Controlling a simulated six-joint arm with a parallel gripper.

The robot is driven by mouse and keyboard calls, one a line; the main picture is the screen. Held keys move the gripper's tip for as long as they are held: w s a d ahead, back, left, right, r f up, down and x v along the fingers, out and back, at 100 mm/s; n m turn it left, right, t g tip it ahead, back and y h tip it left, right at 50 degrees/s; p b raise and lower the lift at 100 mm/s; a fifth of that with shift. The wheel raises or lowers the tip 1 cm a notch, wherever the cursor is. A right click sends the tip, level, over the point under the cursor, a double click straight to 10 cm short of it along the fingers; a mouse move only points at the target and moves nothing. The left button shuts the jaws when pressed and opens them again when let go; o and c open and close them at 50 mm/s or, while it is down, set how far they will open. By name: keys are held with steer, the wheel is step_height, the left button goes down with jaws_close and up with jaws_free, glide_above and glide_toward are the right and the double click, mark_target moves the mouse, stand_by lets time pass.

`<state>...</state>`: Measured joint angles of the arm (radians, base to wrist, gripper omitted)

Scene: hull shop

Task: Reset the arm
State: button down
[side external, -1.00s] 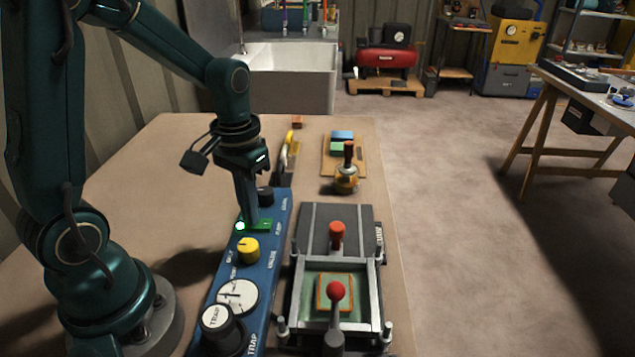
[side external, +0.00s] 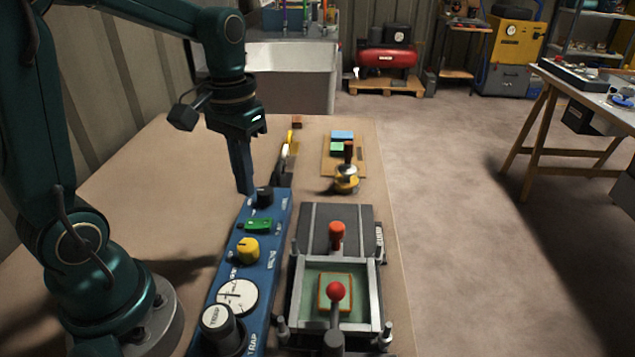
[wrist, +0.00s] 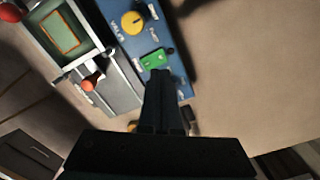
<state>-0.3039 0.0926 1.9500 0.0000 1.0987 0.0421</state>
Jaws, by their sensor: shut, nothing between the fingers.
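My gripper (side external: 244,190) is shut and empty. It points down above the far end of the blue control panel (side external: 228,288), clear of it as far as the side view shows. The panel carries a green rocker switch (side external: 259,225), a yellow knob (side external: 247,250), a white gauge (side external: 237,296) and black knobs. In the wrist view my closed fingers (wrist: 165,80) show just beside the green switch (wrist: 154,60), with the yellow knob (wrist: 133,22) beyond it.
Right of the panel stands a framed press (side external: 335,270) with red-knobbed handles. Behind it are a brass-based, dark-handled tool (side external: 346,179) and a board (side external: 357,160) with green and blue blocks. The table's left side is bare.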

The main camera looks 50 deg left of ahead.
steer(key=shift+r, duration=0.5)
steer(key=s+d+r+m+t, duration=0.2)
steer(key=s+d+m+t, duration=0.1)
steer(key=s+d+t, duration=0.2)
steer(key=shift+s+d+r+t, duration=0.3)
steer(key=shift+s+d+r, duration=0.1)
steer(key=shift+s+d, duration=0.7)
steer(key=shift+a, duration=0.1)
